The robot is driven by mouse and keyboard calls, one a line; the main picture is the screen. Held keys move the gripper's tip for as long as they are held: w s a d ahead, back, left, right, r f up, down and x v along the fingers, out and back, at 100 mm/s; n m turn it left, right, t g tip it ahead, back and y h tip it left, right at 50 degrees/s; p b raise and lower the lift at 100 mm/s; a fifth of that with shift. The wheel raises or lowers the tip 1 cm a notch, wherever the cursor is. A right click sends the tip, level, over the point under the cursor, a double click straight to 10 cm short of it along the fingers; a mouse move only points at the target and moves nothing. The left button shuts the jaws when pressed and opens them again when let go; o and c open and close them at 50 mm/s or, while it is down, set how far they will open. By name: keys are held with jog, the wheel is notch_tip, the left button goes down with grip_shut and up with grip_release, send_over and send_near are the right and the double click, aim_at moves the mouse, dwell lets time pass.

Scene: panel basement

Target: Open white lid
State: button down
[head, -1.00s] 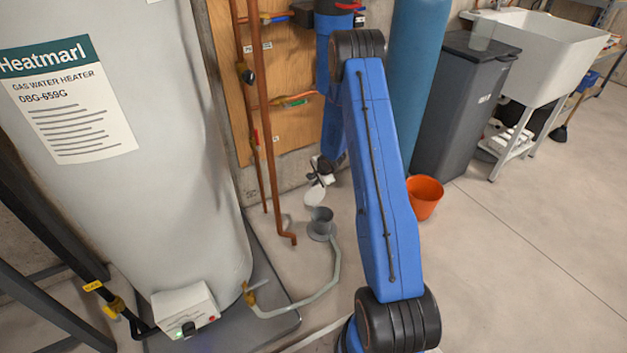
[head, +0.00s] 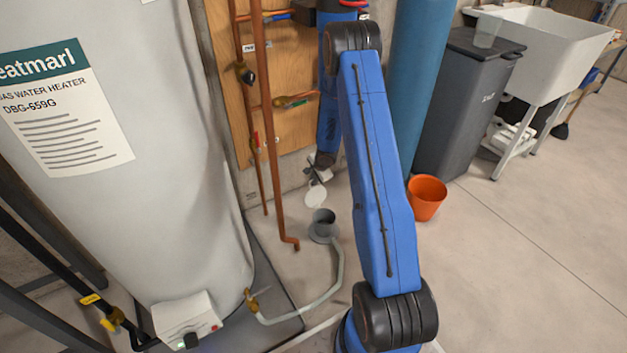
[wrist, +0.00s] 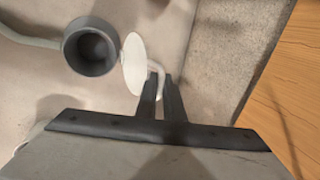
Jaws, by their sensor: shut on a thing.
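The white lid (head: 316,195) is a round disc raised on edge beside the grey cup-shaped drain (head: 324,217), whose dark mouth is uncovered. In the wrist view the lid (wrist: 133,62) stands tilted at the right rim of the drain (wrist: 90,46). My gripper (head: 316,177) is at the lid's upper side in the head view. In the wrist view my gripper (wrist: 160,84) is shut on a thin white part at the lid's right edge, likely its handle. The fingers partly hide that part.
The grey water heater (head: 150,190) stands left of the drain. A copper pipe (head: 270,150) rises between them. A pale hose (head: 325,285) runs along the floor to the drain. An orange bucket (head: 426,198) stands to the right. Open floor (head: 530,240) lies further right.

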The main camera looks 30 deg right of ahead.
jog(key=shift+s+a+f, duration=0.15)
jog(key=shift+s+f, duration=0.15)
jog(key=shift+f, duration=0.05)
jog(key=c, duration=1.9)
grip_release()
jog(key=shift+r, duration=0.15)
jog(key=v, duration=1.2)
jog(key=shift+w, duration=0.2)
jog(key=shift+r, duration=0.1)
